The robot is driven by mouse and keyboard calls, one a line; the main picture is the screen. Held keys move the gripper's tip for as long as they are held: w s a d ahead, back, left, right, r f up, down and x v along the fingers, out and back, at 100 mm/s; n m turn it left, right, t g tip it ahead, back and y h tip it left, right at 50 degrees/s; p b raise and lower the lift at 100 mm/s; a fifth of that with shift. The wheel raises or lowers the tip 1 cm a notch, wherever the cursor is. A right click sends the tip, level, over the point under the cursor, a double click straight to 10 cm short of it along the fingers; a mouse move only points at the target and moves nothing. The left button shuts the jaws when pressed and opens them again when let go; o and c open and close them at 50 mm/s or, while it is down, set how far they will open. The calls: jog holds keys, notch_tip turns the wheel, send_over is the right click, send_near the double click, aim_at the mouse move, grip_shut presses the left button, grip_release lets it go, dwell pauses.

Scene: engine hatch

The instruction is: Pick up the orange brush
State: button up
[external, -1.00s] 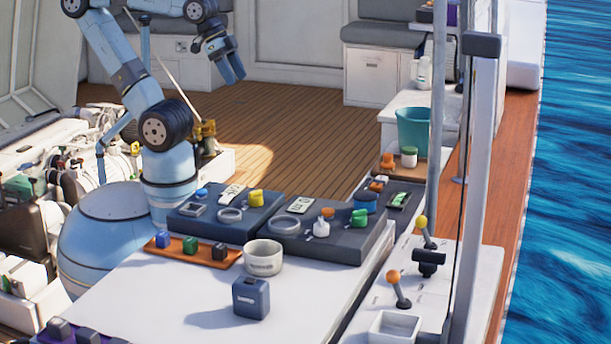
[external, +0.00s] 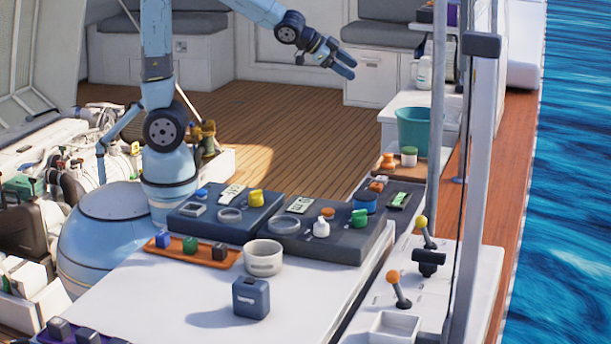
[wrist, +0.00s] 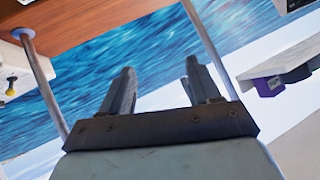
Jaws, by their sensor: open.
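My gripper (external: 346,67) is open and empty, raised high over the deck in the external view. Its two fingers are spread apart in the wrist view (wrist: 158,80), with nothing between them. No orange object is clearly recognisable as a brush. A small orange object (external: 388,161), possibly the brush, stands on the side counter left of a small jar (external: 408,156). Other small orange items lie on the dark tray (external: 404,206) below it. My gripper is well above and apart from all of them. The wrist view shows no orange brush.
A teal bucket (external: 413,131) stands behind the small orange object. Dark panels (external: 347,245) with several small items, a white cup (external: 263,258) and a blue box (external: 251,298) are on the white table. Upright metal poles (external: 437,110) stand at the right. Open deck lies below my gripper.

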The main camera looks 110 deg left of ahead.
jog(key=w+a+f+m+t, duration=0.1)
jog(key=w+a+f, duration=0.25)
jog(key=a, duration=0.25)
jog(key=w+a+f+t, duration=0.1)
jog(key=w+a+f, duration=0.25)
jog(key=a, duration=0.25)
jog(key=t+h, duration=0.6)
jog(key=h, duration=0.1)
send_near(388, 154)
jog(key=shift+m, duration=0.4)
jog(key=w, duration=0.6)
jog(key=w+d+f, duration=0.1)
jog(key=w, duration=0.3)
jog(key=shift+f, duration=0.1)
jog(key=c, duration=1.1)
jog(key=shift+o, duration=0.2)
